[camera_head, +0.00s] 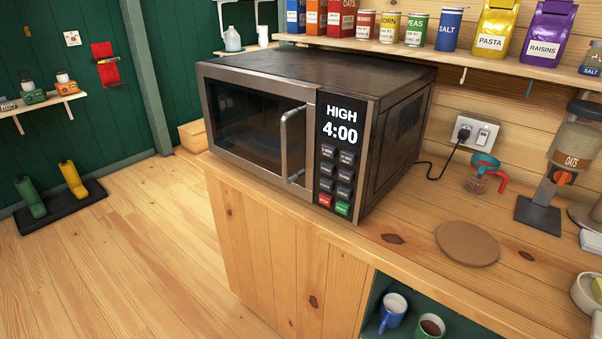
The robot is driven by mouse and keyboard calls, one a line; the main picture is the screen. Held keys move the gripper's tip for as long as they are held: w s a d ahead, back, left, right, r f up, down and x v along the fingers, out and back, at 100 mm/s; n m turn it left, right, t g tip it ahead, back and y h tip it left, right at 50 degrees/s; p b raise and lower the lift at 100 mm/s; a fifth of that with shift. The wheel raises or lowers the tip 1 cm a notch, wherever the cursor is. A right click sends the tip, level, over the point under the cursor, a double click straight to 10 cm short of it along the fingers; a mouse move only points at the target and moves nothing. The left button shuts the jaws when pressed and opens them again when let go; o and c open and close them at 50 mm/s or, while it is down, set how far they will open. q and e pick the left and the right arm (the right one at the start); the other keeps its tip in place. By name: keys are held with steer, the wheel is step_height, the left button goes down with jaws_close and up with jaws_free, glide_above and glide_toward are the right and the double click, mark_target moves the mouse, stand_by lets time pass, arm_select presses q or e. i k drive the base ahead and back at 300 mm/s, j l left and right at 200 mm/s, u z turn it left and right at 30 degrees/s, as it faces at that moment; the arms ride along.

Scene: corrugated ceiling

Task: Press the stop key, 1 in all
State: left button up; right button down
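The microwave (395,165) stands on the wooden counter with its door shut. Its display (340,125) reads HIGH 4:00. Below the display is a keypad of several grey keys, with a red key (325,200) at the lower left and a green key (342,208) at the lower right. The lettering on the red and green keys is too small to read, so I cannot tell by the label which is the stop key. Neither of my grippers shows in this view.
A round cork mat (467,243) lies on the counter right of the microwave. Mugs (392,312) sit in the cubby below.

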mark_target(325, 198)
steer(key=i+j+z, duration=0.1)
steer(key=i+j, duration=0.25)
steer(key=j, duration=0.3)
steer(key=i+j+z, duration=0.15)
steer(key=i+j, duration=0.05)
steer(key=j, duration=0.1)
